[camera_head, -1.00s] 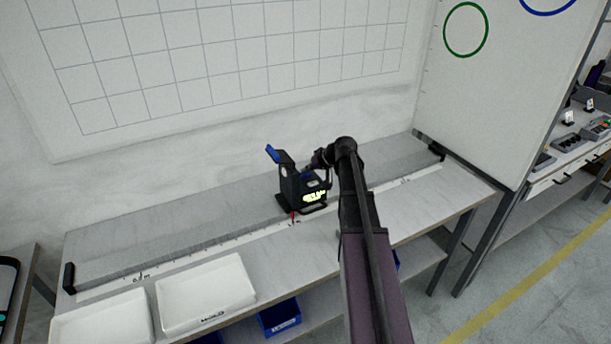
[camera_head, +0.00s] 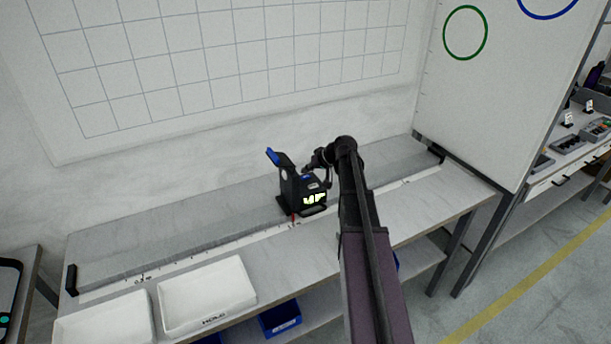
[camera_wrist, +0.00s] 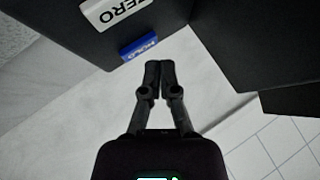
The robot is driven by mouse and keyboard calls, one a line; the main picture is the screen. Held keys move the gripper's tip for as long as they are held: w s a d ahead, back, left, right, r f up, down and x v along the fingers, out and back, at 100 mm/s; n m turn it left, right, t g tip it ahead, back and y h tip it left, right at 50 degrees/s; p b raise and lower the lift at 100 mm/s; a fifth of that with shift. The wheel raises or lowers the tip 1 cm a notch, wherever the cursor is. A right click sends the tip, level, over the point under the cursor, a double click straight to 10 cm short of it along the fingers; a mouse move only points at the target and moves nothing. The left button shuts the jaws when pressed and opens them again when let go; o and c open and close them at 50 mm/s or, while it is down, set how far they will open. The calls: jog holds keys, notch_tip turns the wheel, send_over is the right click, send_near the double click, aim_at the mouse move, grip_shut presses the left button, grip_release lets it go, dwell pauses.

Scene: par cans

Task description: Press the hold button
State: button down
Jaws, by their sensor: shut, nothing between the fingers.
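In the wrist view, a white button marked ZERO (camera_wrist: 113,11) and a blue button marked HOLD (camera_wrist: 139,47) show on the device's dark face. My gripper (camera_wrist: 158,66) is shut and empty. Its fingertips are close to the HOLD button, just right of and below it in the picture. I cannot tell whether they touch it. In the head view the fingertips are hard to make out at the device's top.
The device stands on a long bench (camera_head: 180,225) with a scale strip along it. Two white trays (camera_head: 208,294) sit at the front left, one marked HOLD. A blue bin (camera_head: 280,320) is below. A white panel (camera_head: 500,95) stands at the right.

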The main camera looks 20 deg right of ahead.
aim_at(307, 177)
jog(key=shift+r, duration=0.15)
jog(key=shift+r+p, duration=2.4)
jog(key=shift+p, duration=0.1)
